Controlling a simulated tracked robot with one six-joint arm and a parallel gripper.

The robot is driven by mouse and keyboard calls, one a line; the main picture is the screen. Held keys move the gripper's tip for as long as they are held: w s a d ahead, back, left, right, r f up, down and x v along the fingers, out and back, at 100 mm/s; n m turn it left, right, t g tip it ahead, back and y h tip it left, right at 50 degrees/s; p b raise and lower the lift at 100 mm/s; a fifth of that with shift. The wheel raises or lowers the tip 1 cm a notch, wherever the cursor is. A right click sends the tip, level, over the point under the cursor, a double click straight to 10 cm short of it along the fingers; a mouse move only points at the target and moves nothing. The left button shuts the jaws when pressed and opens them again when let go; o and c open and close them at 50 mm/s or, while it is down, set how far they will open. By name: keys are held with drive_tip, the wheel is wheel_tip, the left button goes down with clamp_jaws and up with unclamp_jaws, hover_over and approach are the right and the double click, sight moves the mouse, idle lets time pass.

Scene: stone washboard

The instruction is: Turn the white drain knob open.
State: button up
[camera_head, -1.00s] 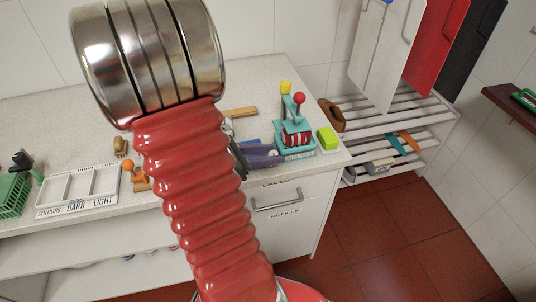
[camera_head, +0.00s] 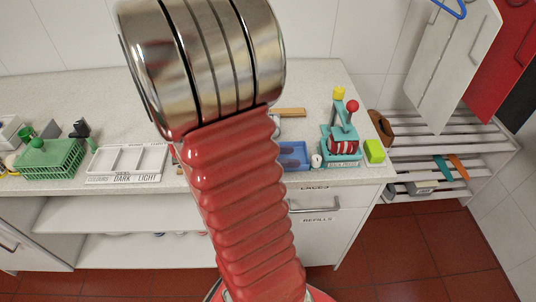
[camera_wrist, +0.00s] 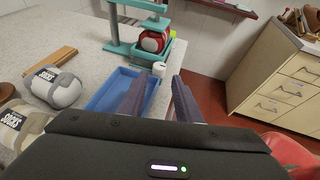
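The white drain knob (camera_wrist: 159,69) is a small round cap at the end of the blue tray (camera_wrist: 104,97), beside the teal press. In the head view the knob (camera_head: 316,160) shows at the right end of the blue tray (camera_head: 296,150), close to the counter's front edge. My gripper (camera_wrist: 157,80) is open, its two dark fingers apart, with nothing visible between them. In the wrist view the knob appears beyond the fingertips, in the gap between them. I cannot tell the exact distance. In the head view my red arm hides the gripper.
The teal press (camera_head: 340,146) with a red-and-white roll stands just beyond the knob. A lime block (camera_head: 374,151) lies right of it. Red floor (camera_head: 400,250) lies beyond the counter's right end.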

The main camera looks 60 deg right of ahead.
drive_tip(key=v, duration=0.5)
drive_tip(key=shift+a, duration=0.1)
idle(0.7)
drive_tip(key=w+a+f+m+t+y, duration=0.2)
drive_tip(key=w+a+m+t+y, duration=0.15)
drive_tip(key=a, duration=0.35)
drive_tip(key=w+a+f+m+t+y, duration=0.3)
drive_tip(key=a+m, duration=0.2)
drive_tip(key=a, duration=0.3)
drive_tip(key=w+a+r+t+y, duration=0.1)
drive_tip(key=w+a+r+t, duration=0.1)
drive_tip(key=a+r+t, duration=0.2)
drive_tip(key=w+a+r+t+y, duration=0.2)
drive_tip(key=a+r+t, duration=0.3)
drive_tip(key=a+r, duration=0.4)
drive_tip(key=w+a, duration=0.1)
drive_tip(key=a, duration=0.2)
drive_tip(key=shift+s+a, duration=0.1)
drive_tip(key=shift+a, duration=0.05)
